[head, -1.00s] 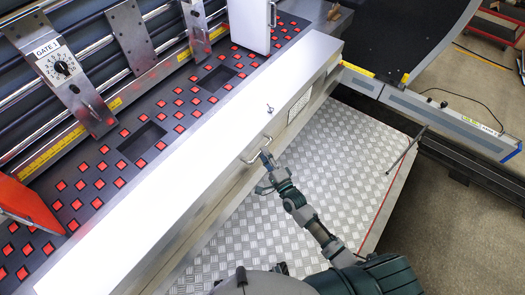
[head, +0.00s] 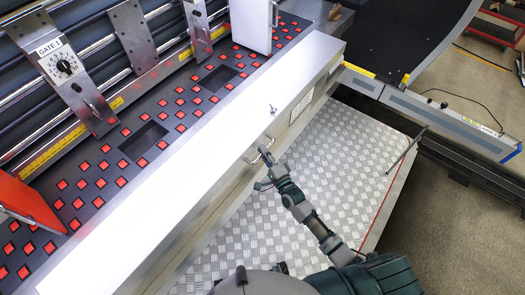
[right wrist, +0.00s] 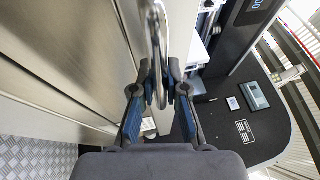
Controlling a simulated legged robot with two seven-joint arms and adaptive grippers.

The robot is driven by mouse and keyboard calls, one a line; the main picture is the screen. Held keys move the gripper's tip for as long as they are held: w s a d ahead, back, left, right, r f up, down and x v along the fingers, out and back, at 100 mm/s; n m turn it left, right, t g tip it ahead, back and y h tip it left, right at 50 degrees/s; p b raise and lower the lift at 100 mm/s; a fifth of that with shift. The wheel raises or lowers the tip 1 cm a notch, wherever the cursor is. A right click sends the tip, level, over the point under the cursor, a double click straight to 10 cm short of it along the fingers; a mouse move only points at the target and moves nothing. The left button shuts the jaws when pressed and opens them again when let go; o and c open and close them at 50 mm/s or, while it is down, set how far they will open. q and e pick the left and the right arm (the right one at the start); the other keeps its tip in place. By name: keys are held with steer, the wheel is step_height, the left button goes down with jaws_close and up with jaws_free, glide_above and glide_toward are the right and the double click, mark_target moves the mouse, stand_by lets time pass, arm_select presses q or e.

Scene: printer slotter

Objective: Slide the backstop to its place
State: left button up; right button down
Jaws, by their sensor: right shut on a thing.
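The backstop appears to be the long white-topped beam (head: 215,140) that runs diagonally across the head view, in front of the dark bed. A metal bar handle (head: 246,161) sticks out from its front side, and the handle also shows upright in the right wrist view (right wrist: 156,35). My right gripper (head: 264,155) is at this handle. In the right wrist view the fingers (right wrist: 159,82) come together around the bar and are shut on it. The exact contact is partly hidden by the fingertips. My left gripper is not in view.
The dark bed (head: 112,160) with red squares lies behind the beam. The Gate 1 plate (head: 78,90) and a white panel (head: 250,22) stand beyond it. An orange-red guide (head: 28,203) is at the left. The checkered metal floor (head: 335,160) in front is clear.

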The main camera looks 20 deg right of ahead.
steer(key=s+d, duration=0.4)
steer(key=s, duration=0.1)
steer(key=shift+s+d+f+p, duration=0.15)
steer(key=shift+f+p, duration=0.05)
steer(key=shift+p, duration=0.25)
steer(key=c, duration=1.2)
jaws_free()
steer(key=shift+a, duration=0.2)
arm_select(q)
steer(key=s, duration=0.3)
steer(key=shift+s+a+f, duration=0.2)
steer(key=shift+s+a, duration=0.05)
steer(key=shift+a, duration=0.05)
arm_select(e)
steer(key=shift+w+a, duration=0.1)
steer(key=shift+w, duration=0.15)
steer(key=v, duration=1.2)
steer(key=shift+r, duration=0.1)
